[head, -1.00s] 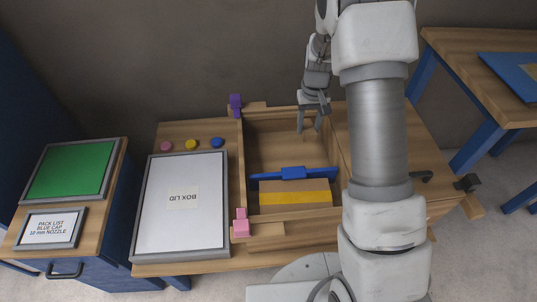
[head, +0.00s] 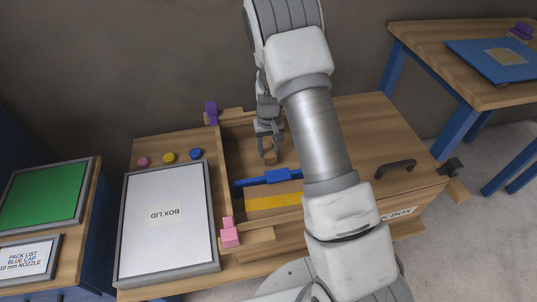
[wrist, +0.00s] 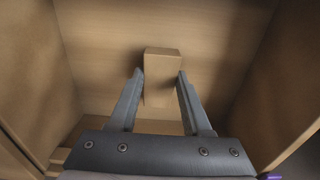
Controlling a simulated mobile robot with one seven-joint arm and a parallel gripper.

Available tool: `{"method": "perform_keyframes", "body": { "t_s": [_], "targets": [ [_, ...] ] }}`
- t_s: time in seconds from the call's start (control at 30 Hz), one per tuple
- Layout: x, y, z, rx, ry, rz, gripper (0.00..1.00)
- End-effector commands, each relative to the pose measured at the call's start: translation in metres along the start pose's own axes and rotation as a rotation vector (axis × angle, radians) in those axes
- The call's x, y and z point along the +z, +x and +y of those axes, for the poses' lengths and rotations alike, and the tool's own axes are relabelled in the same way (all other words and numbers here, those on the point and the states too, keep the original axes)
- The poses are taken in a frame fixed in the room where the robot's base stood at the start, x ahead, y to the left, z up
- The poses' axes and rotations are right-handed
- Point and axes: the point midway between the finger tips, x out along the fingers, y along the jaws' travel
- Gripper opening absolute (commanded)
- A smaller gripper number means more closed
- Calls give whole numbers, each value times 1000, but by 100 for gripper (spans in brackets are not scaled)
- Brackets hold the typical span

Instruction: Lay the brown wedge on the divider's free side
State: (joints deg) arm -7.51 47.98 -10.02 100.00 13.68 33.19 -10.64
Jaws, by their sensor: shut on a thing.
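My gripper (wrist: 160,75) is shut on the brown wedge (wrist: 162,80), a small plain block held between its fingertips in the wrist view. In the head view my gripper (head: 268,152) points down inside the open wooden box (head: 229,185), over the compartment behind the blue divider (head: 254,180). The wedge is hard to make out there against the wood. The far side shows bare floor around my gripper. Whether the wedge touches the floor is unclear.
The box lid (head: 167,230) lies flat to the left of the box. A purple clamp (head: 211,112) and a pink clamp (head: 230,233) stand at the box's left edge. Box walls stand close on both sides in the wrist view.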

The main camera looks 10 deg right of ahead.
Motion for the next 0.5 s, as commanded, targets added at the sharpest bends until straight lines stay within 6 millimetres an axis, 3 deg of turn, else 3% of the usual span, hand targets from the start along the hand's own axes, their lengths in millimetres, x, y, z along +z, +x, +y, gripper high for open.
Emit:
{"method": "perform_keyframes", "body": {
  "t_s": [0.1, 0.47, 0.5],
  "targets": [
    [0, 18, 0, 1, -1, -1, 0],
    [0, 22, 0, 0, -1, 0, 0],
    [0, 22, 0, 0, -1, 0, 50]
  ]
}}
